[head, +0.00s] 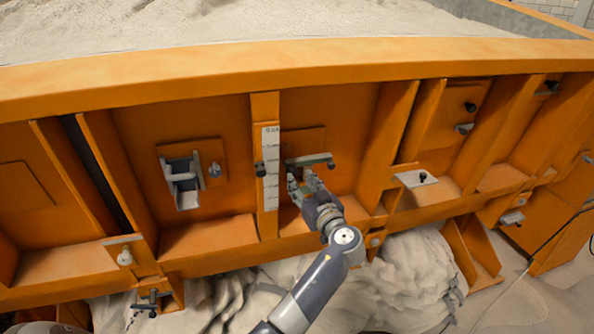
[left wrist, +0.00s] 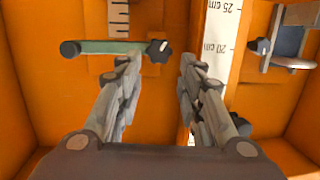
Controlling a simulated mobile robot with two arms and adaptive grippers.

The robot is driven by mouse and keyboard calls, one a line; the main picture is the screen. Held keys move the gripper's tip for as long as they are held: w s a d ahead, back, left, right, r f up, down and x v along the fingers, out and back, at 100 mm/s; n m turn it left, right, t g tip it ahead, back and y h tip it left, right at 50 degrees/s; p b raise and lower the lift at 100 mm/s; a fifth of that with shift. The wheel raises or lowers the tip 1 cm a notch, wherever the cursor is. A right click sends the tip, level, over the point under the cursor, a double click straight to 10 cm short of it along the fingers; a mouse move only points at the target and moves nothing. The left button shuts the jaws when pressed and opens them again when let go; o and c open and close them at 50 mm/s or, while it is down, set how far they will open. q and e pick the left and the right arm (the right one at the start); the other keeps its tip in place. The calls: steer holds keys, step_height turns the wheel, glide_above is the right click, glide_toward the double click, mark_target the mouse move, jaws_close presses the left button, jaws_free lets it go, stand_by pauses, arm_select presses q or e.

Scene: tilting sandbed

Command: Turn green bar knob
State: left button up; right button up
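The green bar knob (head: 314,160) is a grey-green bar on the orange panel, just right of the white scale strip in the head view. In the left wrist view the bar (left wrist: 112,47) lies nearly level, with a dark round end at left and a black star-shaped knob (left wrist: 159,50) at right. My left gripper (head: 300,178) is just below the bar in the head view. In the left wrist view its two fingers (left wrist: 158,65) are spread with nothing between them. The star-shaped end shows beyond the gap; I cannot tell if a finger touches the bar. My right gripper is not in view.
A grey latch bracket (head: 183,182) stands out from the panel further left. Orange ribs (head: 388,140) and a lower ledge (head: 208,238) bound the recess.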

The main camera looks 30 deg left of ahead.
mark_target(293, 171)
arm_select(q)
steer(key=x, duration=0.5)
steer(key=shift+w+a, duration=0.2)
steer(key=shift+a, duration=0.05)
steer(key=c, duration=0.7)
